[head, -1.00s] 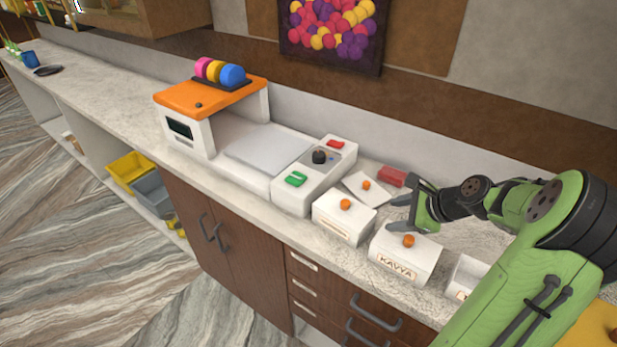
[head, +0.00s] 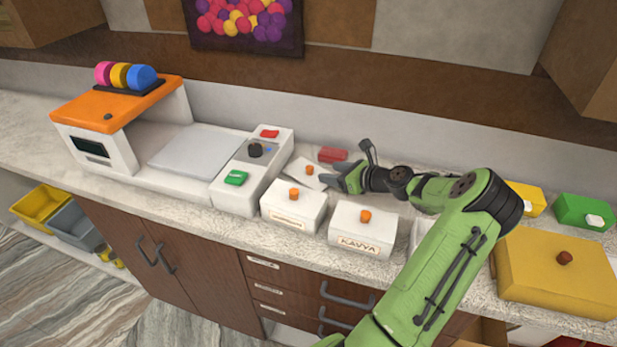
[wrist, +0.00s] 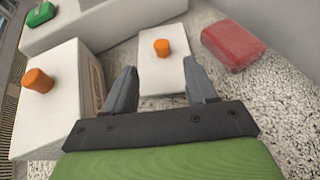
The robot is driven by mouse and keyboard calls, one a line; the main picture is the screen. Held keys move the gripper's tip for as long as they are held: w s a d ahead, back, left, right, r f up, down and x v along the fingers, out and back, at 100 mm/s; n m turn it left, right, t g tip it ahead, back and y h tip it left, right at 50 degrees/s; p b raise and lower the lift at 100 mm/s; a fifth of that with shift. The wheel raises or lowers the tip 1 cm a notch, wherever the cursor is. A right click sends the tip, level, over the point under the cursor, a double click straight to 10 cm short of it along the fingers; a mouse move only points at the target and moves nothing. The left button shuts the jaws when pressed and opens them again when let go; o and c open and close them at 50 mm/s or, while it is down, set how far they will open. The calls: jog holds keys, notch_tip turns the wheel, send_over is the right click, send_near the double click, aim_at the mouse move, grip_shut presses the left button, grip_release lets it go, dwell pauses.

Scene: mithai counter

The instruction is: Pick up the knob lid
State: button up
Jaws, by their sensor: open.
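The knob lid, a flat white slab (head: 299,176) with an orange knob (head: 309,170), lies on the counter behind the white boxes. In the wrist view the lid (wrist: 155,80) lies ahead of my gripper (wrist: 163,78), with its orange knob (wrist: 162,48) slightly beyond the fingertips and roughly centred between them. The fingers are spread and hold nothing. In the head view my gripper (head: 345,179) is just right of the lid, near its right end, and partly covers it.
Close in front stand a white box (head: 292,209) and the KAVYA box (head: 361,232), both with orange knobs. A red block (head: 333,154) lies behind the lid. The white scale (head: 238,190) is to the left. A yellow box (head: 556,275) stands at the right.

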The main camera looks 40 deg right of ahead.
aim_at(313, 169)
jog(key=b+x, duration=0.1)
jog(key=x, duration=0.6)
jog(key=shift+w+d+f, duration=0.15)
jog(key=shift+w, duration=0.15)
jog(key=shift+s, duration=0.1)
jog(key=shift+c, duration=0.9)
grip_shut()
